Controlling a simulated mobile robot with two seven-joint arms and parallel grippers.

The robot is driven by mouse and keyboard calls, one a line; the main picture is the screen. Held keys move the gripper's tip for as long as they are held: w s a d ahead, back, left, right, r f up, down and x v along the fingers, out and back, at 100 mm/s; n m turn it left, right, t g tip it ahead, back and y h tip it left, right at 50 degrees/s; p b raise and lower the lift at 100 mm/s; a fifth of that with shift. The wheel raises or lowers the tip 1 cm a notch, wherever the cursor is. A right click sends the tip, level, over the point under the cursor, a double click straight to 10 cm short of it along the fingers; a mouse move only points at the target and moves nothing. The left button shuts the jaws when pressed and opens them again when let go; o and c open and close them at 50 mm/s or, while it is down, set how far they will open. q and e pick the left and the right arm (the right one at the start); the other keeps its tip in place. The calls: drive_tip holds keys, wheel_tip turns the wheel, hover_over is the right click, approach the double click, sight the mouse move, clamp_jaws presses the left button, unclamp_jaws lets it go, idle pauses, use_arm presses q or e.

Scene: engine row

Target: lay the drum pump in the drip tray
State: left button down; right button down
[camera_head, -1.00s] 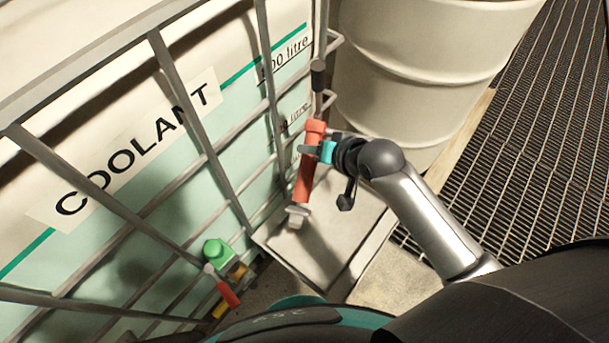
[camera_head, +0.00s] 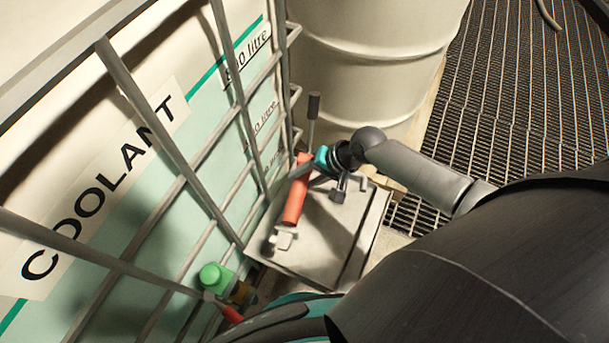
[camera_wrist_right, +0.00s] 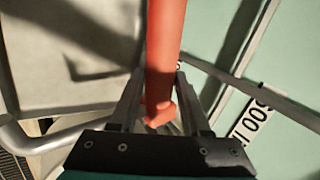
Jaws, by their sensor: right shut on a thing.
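The drum pump (camera_head: 294,202) is an orange-red cylinder with a thin rod and dark handle at its upper end and a pale fitting at its lower end. My right gripper (camera_head: 310,172) is shut around its upper body. The pump is tilted over the drip tray (camera_head: 335,215), a shallow pale grey tray beside the coolant container. I cannot tell whether its lower end touches the tray. In the right wrist view the orange body (camera_wrist_right: 165,50) passes between the two fingers (camera_wrist_right: 160,95). My left gripper is not in view.
The caged coolant container (camera_head: 150,190) stands close on the left, with a green-capped valve (camera_head: 217,277) and red lever low down. A large cream drum (camera_head: 370,70) stands behind the tray. Dark floor grating (camera_head: 510,90) lies to the right.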

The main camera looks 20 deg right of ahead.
drive_tip(key=shift+w+a+r, duration=0.1)
drive_tip(key=shift+r, duration=0.15)
